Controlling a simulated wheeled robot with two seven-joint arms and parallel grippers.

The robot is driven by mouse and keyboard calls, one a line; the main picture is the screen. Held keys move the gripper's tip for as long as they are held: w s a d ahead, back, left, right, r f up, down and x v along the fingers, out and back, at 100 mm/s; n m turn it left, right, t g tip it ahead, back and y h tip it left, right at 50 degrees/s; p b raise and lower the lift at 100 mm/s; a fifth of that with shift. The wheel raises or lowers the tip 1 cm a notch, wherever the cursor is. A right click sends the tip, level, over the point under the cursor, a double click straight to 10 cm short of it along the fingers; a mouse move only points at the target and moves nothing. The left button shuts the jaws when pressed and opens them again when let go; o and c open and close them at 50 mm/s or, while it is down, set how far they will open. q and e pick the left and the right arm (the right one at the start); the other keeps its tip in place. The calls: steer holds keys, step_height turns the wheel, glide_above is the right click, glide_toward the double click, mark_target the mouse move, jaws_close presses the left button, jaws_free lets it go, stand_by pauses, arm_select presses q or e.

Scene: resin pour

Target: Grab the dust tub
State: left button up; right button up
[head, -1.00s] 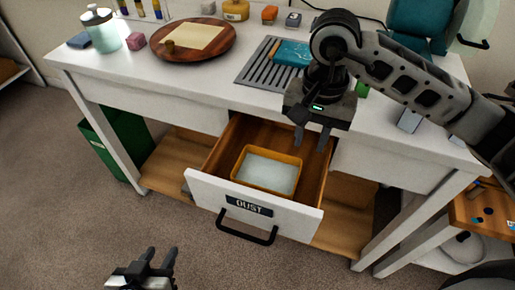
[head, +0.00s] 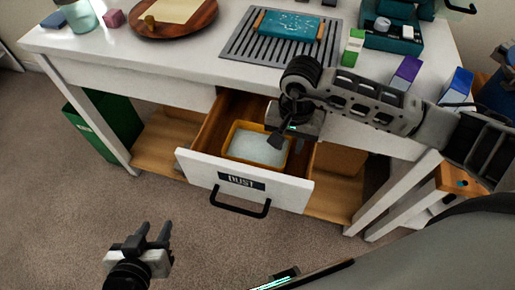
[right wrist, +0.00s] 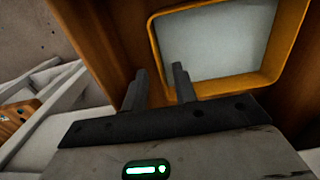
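The dust tub is a yellow tub (head: 231,138) with pale whitish contents. It sits inside the open wooden drawer, whose white front (head: 243,182) reads DUST. My right gripper (head: 274,141) is over the drawer, at the tub's right side, pointing down. In the right wrist view its two fingers (right wrist: 161,82) are apart with nothing between them that I can make out. One finger overlaps the corner of the tub's rim (right wrist: 154,48) and the other lies outside it; contact cannot be told. My left gripper (head: 156,232) is open and empty, low over the carpet.
The white workbench (head: 200,62) stands above the drawer. A green bin (head: 105,125) stands below left. The carpet in front is clear.

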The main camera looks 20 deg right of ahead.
steer(key=shift+f, duration=1.35)
jaws_close()
steer(key=shift+r, duration=0.1)
